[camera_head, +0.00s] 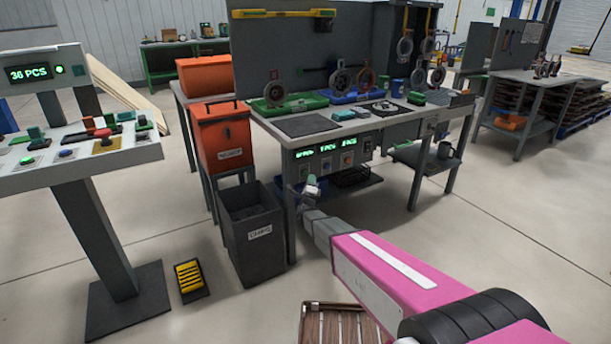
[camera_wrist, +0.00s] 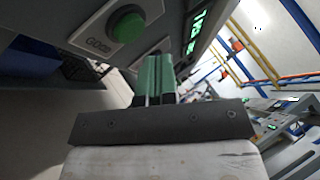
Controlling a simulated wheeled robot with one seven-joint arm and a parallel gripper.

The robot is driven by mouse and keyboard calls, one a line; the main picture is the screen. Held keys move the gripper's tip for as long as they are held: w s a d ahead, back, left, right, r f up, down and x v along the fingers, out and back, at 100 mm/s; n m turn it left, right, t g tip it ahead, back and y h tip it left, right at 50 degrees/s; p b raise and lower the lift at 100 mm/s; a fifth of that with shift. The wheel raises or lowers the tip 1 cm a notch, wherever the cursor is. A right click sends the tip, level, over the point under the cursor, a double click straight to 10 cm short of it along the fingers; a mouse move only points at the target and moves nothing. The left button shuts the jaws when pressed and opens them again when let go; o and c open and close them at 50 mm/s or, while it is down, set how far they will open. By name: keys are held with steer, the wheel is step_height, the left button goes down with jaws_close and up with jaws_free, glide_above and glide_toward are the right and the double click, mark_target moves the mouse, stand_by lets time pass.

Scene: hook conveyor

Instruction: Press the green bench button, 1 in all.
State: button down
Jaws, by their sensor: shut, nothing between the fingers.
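The green bench button (camera_wrist: 126,25) is a round button on a grey plate in the wrist view, at the upper left, with a label beside it that I read as GOOD. In the head view, the button panel (camera_head: 325,163) is on the front of the workbench under green displays. My gripper (camera_head: 312,181) is in front of the panel's lower left side. In the wrist view, the green fingers of my gripper (camera_wrist: 155,62) are shut and empty. They appear below and right of the button, apart from it. The head view does not show the exact gap.
A dark bin (camera_head: 252,245) stands left of my gripper, with an orange bin (camera_head: 221,137) behind it. A control console (camera_head: 85,150) with several buttons is at the far left. A wooden slatted thing (camera_head: 335,325) lies below my arm. Open floor is at the right.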

steer(key=s+d, duration=0.2)
steer(key=s, duration=0.1)
steer(key=shift+s+d, duration=0.15)
steer(key=shift+s, duration=0.1)
steer(key=shift+d, duration=0.1)
stand_by(0.5)
steer(key=s+d+f+n+g+y, duration=0.45)
steer(key=s+d+n+g, duration=0.75)
steer(key=n, duration=0.4)
steer(key=s+d+n+g+h, duration=0.1)
steer(key=s+d+n+g, duration=0.2)
steer(key=s, duration=0.7)
steer(key=s+d+r+n+g+h, duration=0.1)
steer(key=s+d+n+g, duration=0.2)
steer(key=s+d+g, duration=0.4)
steer(key=s, duration=0.3)
steer(key=shift+n+g, duration=0.4)
steer(key=shift+s, duration=0.1)
